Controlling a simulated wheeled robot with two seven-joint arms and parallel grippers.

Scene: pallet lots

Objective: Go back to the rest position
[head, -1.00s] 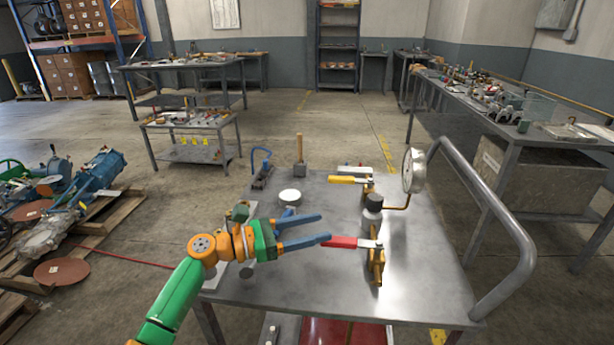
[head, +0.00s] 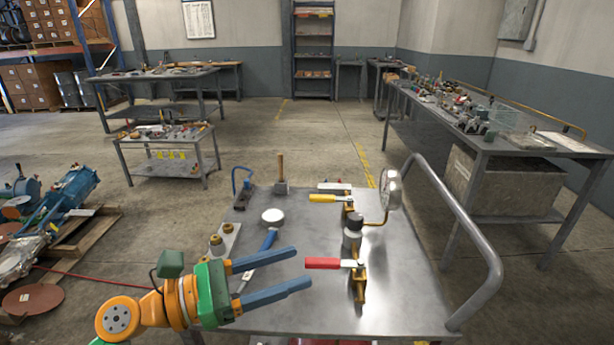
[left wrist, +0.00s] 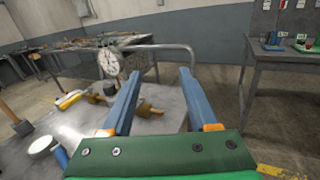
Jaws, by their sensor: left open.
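My left gripper (head: 305,268) is open and empty, with its two blue fingers apart over the near left part of the metal cart top (head: 400,290). In the head view the red-handled valve (head: 325,263) stands to the right of the fingertips, apart from them. My right gripper is not in view.
The cart holds a yellow-handled valve (head: 325,198), a gauge (head: 391,190), a hammer (head: 281,174) and a blue-handled tool (head: 269,240). A curved rail (head: 460,220) edges its right side. A long workbench (head: 480,140) stands at right. Pumps on a pallet (head: 80,230) lie at left.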

